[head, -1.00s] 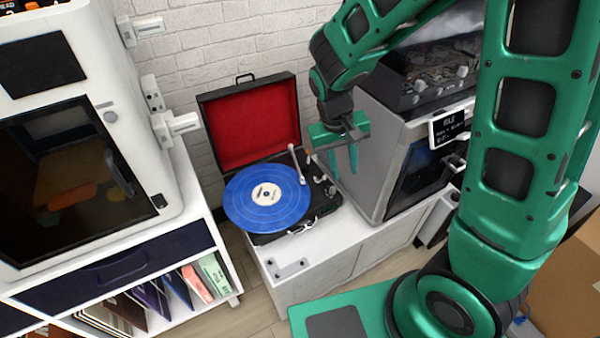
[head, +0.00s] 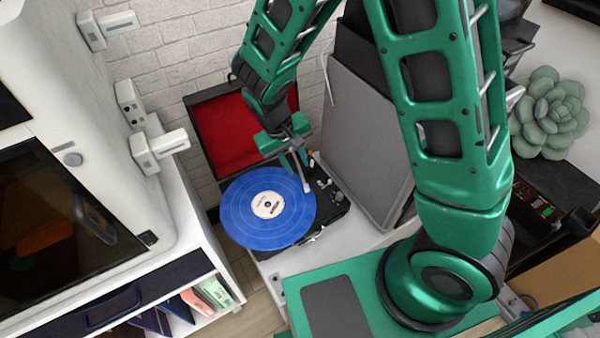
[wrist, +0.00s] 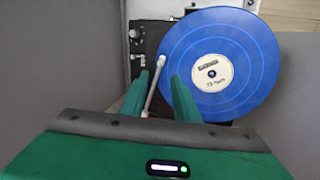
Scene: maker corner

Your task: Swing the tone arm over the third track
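The blue record (head: 240,215) with a cream label lies on the open turntable, and it also shows in the wrist view (wrist: 240,90). The thin pale tone arm (head: 304,180) runs along the record's right side, its head end at the rim. In the wrist view the tone arm (wrist: 152,92) appears between my two fingers, its head end at the record's left edge. My gripper (head: 294,168) points down at the tone arm. Its fingertips (wrist: 160,82) are apart, and I cannot tell whether either touches the arm. The tone arm's pivot end is hidden.
The turntable's red-lined lid (head: 222,135) stands open behind the record. A tall grey box-shaped machine (head: 362,140) stands close on the right. A white cabinet machine (head: 150,215) with protruding handles is on the left. The white tabletop (head: 345,235) before the turntable is partly bare.

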